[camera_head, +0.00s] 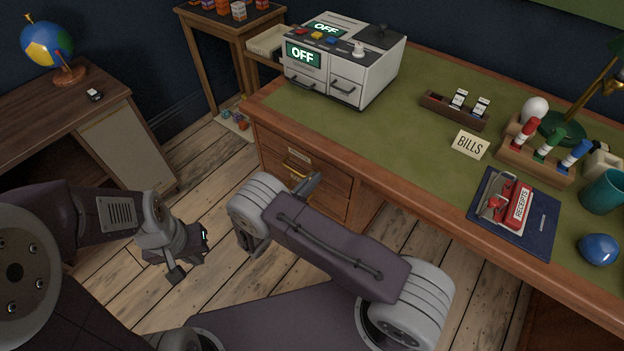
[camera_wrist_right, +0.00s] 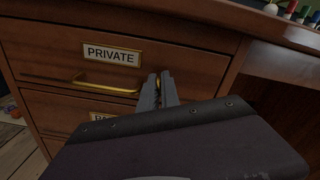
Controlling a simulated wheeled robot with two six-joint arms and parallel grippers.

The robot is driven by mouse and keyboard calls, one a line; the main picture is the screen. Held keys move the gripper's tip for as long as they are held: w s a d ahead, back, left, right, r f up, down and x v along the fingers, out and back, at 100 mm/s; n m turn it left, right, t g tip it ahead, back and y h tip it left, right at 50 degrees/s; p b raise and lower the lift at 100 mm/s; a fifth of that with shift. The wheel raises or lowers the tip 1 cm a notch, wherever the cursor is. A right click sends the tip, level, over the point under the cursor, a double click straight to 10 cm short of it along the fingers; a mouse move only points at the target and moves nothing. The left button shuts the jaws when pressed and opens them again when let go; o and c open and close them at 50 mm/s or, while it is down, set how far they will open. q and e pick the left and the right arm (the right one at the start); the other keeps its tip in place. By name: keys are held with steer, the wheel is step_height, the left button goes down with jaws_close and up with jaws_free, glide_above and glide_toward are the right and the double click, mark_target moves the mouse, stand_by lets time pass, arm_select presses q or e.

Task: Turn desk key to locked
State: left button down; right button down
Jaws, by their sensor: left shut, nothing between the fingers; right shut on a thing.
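The wooden desk has a top drawer (camera_wrist_right: 60,62) with a PRIVATE label (camera_wrist_right: 111,53) and a brass handle (camera_wrist_right: 105,82). A small gold-coloured key (camera_wrist_right: 158,79) shows at the drawer front, right of the handle, mostly hidden between the fingers of my right gripper (camera_wrist_right: 159,88). That gripper is shut on the key. In the head view the right gripper (camera_head: 307,187) is at the drawer front, partly behind my arm, and the key cannot be made out. Which way the key is turned is not clear. My left gripper (camera_head: 190,257) is shut and empty, low above the floor.
A BILLS card (camera_head: 470,145), a pen rack (camera_head: 535,165) and a clipboard (camera_head: 506,200) are further right. A side table with a globe (camera_head: 48,45) is at left; open floor lies between.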

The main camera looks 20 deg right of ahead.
steer(key=shift+m, duration=2.2)
steer(key=c, duration=1.6)
jaws_free()
